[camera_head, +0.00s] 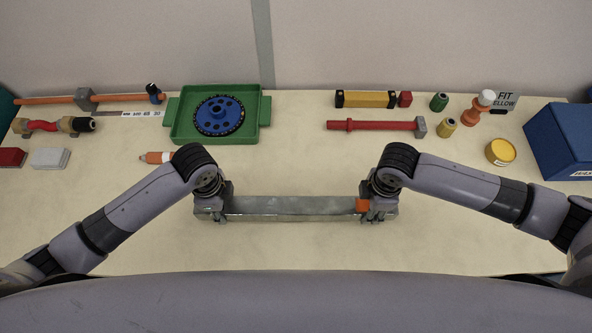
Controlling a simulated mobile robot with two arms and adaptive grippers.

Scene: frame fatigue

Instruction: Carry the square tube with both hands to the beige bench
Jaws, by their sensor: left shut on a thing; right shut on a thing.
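The square tube (290,206) is a long grey metal bar lying left to right across the near middle of the beige bench top (270,250). My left gripper (214,214) is shut on the tube near its left end. My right gripper (377,214) is shut on it near its right end. A small orange patch (362,205) shows on the tube beside the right gripper. The tube looks level and is over the bench; I cannot tell whether it touches the surface. The fingertips are partly hidden by the wrists.
Behind the tube stand a green tray (265,112) with a blue disc (219,115), a red bar (375,125), a yellow block (366,99) and an orange marker (157,157). A blue bin (560,140) is at the right. The bench in front of the tube is clear.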

